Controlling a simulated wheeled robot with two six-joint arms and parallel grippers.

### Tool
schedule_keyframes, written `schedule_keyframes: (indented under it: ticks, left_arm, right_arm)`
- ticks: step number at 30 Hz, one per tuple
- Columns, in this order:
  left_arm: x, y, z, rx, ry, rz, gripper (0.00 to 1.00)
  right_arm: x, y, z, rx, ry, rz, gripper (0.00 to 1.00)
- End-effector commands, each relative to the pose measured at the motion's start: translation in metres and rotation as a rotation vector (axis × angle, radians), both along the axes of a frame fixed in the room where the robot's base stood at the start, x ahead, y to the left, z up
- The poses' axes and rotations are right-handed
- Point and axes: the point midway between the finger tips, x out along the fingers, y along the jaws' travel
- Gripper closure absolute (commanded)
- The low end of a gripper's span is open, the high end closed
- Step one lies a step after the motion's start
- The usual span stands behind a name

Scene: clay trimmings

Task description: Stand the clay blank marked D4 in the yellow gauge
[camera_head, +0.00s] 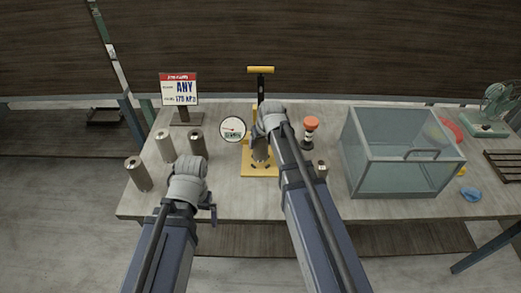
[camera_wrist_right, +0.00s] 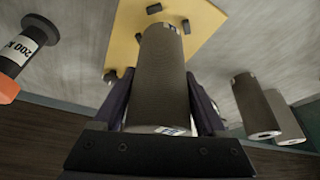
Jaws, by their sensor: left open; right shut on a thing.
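A grey clay blank (camera_wrist_right: 160,75) is between the two dark fingers of my right gripper (camera_wrist_right: 163,95), which is shut on it. Its mark is too small to read. The yellow gauge (camera_head: 260,170) stands mid-table, and its base plate with dark pegs also shows in the right wrist view (camera_wrist_right: 200,22). The held blank (camera_head: 260,152) is over this plate; I cannot tell whether it touches. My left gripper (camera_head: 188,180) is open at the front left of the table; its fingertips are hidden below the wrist.
Grey blanks (camera_head: 137,174) stand at the left, and another (camera_head: 321,169) stands right of my right arm. A dial (camera_head: 233,129) is beside the gauge. A sign (camera_head: 179,90), an orange-topped stamp (camera_head: 311,126), a glass case (camera_head: 400,160) and a fan (camera_head: 490,115) are around.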

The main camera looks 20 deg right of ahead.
Motion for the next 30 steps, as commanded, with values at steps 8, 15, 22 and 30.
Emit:
schedule_keyframes:
  ticks: [8, 15, 22, 30]
  left_arm:
    - [0.0, 0.0, -0.023, 0.0, 0.0, 0.0, 0.0]
    - [0.0, 0.0, -0.023, 0.0, 0.0, 0.0, 0.0]
    - [0.0, 0.0, -0.025, 0.0, 0.0, 0.0, 0.0]
    - [0.0, 0.0, -0.025, 0.0, 0.0, 0.0, 0.0]
  right_arm:
    - [0.0, 0.0, -0.023, 0.0, -0.001, 0.0, 1.0]
    - [0.0, 0.0, -0.023, 0.0, -0.001, 0.0, 1.0]
    - [0.0, 0.0, -0.025, 0.0, 0.0, 0.0, 0.11]
    - [0.0, 0.0, -0.025, 0.0, 0.0, 0.0, 0.0]
